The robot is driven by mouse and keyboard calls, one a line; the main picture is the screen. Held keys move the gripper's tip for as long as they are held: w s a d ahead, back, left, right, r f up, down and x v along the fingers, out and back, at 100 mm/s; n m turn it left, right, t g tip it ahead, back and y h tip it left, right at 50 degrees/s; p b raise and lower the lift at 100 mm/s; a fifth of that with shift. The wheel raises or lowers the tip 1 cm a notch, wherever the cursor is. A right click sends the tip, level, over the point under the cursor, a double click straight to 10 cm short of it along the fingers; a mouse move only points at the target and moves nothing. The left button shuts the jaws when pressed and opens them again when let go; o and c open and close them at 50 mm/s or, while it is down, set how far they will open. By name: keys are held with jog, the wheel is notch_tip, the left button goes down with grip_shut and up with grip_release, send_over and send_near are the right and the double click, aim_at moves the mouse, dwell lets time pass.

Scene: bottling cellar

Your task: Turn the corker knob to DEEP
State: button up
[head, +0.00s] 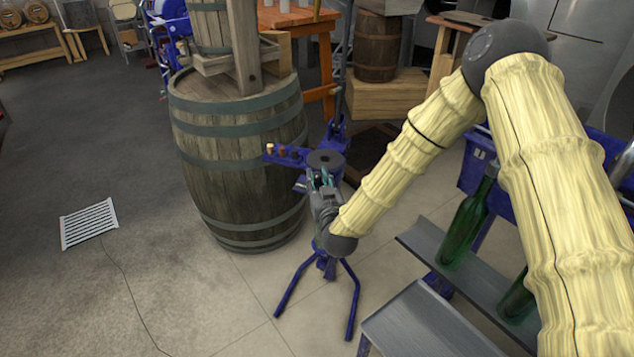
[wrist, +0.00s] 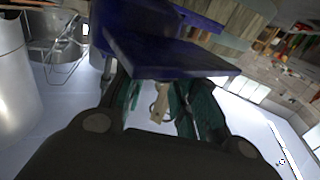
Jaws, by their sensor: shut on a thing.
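The corker (head: 351,285) is a blue floor stand on splayed legs, standing in front of a large barrel. A dark grey disc (head: 325,158) sits at its top, just above my fingertips. My gripper (head: 320,178) is at the front of the corker head, shut on the knob, which my fingers mostly hide. In the wrist view, my teal-padded fingers (wrist: 165,110) reach under a blue plate (wrist: 165,55) of the corker. A small tan piece (wrist: 160,103) shows between them, seemingly part of the knob. The knob's markings, including DEEP, cannot be read.
A blue arm with several small corks (head: 280,151) sticks out left of the corker head. The large barrel (head: 240,170) stands close behind. A floor grate (head: 89,224) lies left; the floor there is open.

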jog(key=shift+w+d+n+g+y+b, duration=0.15)
jog(key=shift+n+g+y+b, duration=0.45)
jog(key=shift+n+y, duration=0.65)
jog(key=shift+w+d+n+g+y+b, duration=0.1)
jog(key=shift+d+n+g+y+b, duration=0.45)
jog(key=shift+y, duration=1.1)
jog(key=shift+a+r+n, duration=0.1)
jog(key=shift+a+n, duration=0.2)
jog(key=o, duration=1)
jog(key=shift+s, duration=0.1)
jog(key=shift+s+d, duration=0.3)
jog(key=shift+s, duration=0.05)
jog(key=shift+v, duration=3.55)
